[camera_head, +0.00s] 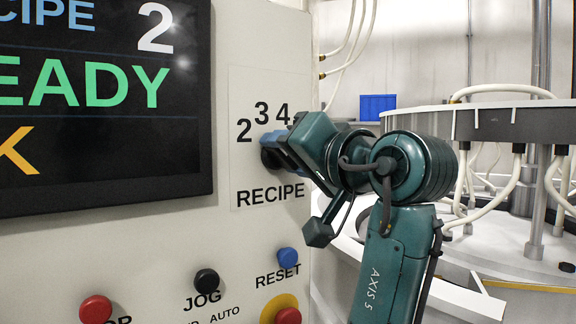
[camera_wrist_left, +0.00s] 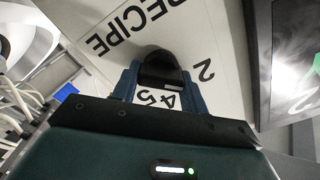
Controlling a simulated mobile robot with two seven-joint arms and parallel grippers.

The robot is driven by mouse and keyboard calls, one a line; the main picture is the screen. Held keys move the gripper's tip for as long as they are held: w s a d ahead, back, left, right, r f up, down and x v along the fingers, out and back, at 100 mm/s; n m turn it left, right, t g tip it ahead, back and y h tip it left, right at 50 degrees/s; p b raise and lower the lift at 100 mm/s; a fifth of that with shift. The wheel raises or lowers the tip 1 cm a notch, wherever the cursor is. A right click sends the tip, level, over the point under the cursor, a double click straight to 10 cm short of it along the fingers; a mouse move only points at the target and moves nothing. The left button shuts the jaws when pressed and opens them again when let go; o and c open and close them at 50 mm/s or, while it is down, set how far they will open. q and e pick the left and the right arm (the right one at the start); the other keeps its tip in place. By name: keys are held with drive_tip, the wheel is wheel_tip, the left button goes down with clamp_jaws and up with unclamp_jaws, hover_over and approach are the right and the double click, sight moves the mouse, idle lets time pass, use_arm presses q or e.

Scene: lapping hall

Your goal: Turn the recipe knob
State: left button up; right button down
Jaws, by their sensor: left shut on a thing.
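The recipe knob (camera_wrist_left: 160,66) is a dark, round-topped knob on the pale panel, above the word RECIPE in the head view. Numbers 2, 3 and 4 show around it there, and 2, 4 and 5 in the wrist view. My left gripper (camera_head: 273,150) has its blue fingers on both sides of the knob and is shut on it. In the head view the fingers and wrist hide most of the knob and part of the dial. The display (camera_head: 100,100) reads 2, with READY in green below. My right gripper is in neither view.
Below the dial are a blue RESET button (camera_head: 288,258), a black JOG knob (camera_head: 207,281), a red button (camera_head: 95,309) and another red button (camera_head: 287,316) on yellow. Right of the panel stands a large round machine (camera_head: 480,122) with pale hoses. A blue box (camera_head: 377,106) stands behind.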

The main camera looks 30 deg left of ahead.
use_arm(q)
drive_tip(key=shift+n+b, duration=0.5)
drive_tip(key=shift+n, duration=0.7)
drive_tip(key=o, duration=1)
drive_tip(key=b+v, duration=0.2)
drive_tip(key=v, duration=1.1)
drive_tip(key=shift+s+d, duration=0.1)
drive_tip(key=shift+s, duration=0.05)
